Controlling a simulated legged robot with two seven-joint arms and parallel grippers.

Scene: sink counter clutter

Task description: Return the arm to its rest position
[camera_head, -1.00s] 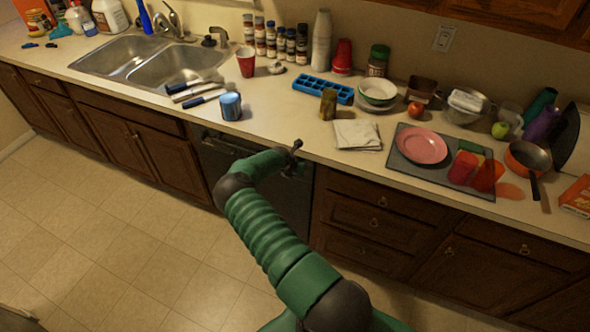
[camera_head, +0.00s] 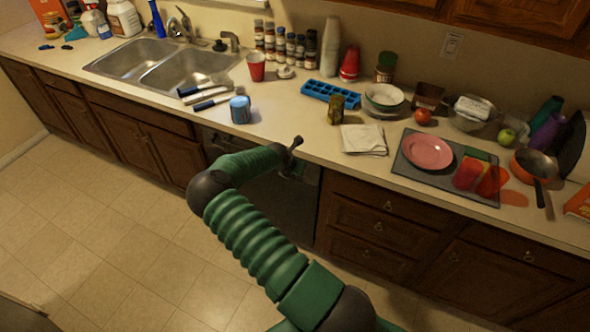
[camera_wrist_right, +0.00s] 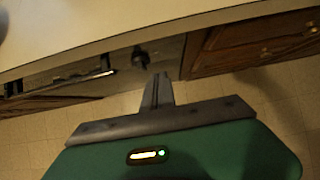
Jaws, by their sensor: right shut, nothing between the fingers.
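My right arm (camera_head: 262,240) is green with dark joints and reaches up from the bottom of the head view. Its gripper (camera_head: 293,148) is in front of the counter's front edge, near the dishwasher. In the right wrist view the gripper (camera_wrist_right: 158,92) has its fingers together with nothing between them. It is apart from the counter edge, with the dark dishwasher front and the floor beyond it. My left gripper is not in view.
The sink (camera_head: 160,68) is at upper left. The floor (camera_head: 90,230) is clear.

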